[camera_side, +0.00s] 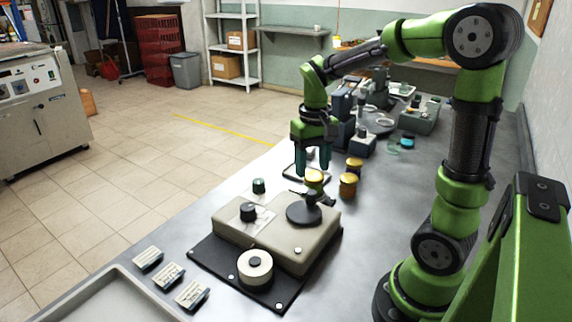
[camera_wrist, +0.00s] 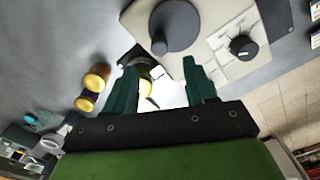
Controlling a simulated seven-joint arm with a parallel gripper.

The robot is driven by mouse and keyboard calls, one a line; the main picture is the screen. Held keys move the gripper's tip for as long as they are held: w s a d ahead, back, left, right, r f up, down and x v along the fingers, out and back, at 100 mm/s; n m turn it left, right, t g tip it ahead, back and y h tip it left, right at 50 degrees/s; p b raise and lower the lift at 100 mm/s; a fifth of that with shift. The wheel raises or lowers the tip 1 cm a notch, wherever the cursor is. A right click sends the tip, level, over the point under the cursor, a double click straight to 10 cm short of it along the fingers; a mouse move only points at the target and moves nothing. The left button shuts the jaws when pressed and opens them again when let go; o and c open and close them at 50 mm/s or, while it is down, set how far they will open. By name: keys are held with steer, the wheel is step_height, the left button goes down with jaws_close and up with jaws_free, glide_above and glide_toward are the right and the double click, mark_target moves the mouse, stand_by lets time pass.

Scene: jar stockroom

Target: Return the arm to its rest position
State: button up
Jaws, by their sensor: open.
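My gripper (camera_side: 312,167) is at the end of my green arm and points down over the table, past the far side of the beige device. Its dark green fingers are spread, and the wrist view shows a gap between the fingertips (camera_wrist: 160,72). A yellow-lidded jar (camera_side: 314,176) stands just below the fingers in the side view. In the wrist view a yellow and white thing (camera_wrist: 148,84), likely that jar, shows partly between the fingers. I cannot tell whether they touch it. Nothing is visibly lifted.
Two amber-lidded jars (camera_side: 354,164) (camera_side: 348,184) stand close to the right. The beige device (camera_side: 285,236) with a dark disc and knob sits on a black mat (camera_side: 217,262). Labelled blocks (camera_side: 168,275) and a tray (camera_side: 101,288) lie front left. Equipment (camera_side: 421,115) crowds the back.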

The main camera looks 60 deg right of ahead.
steer(key=shift+w, duration=0.1)
steer(key=s+a+r+n+t+y, duration=0.1)
steer(key=s+a+r+t, duration=0.2)
steer(key=a, duration=0.4)
steer(key=s+a+r+n+t+y, duration=0.1)
steer(key=s+a+r+t, duration=0.2)
steer(key=a, duration=0.3)
steer(key=shift+s+a+r+t, duration=0.25)
steer(key=shift+s+a+t, duration=0.1)
steer(key=shift+s+t, duration=0.25)
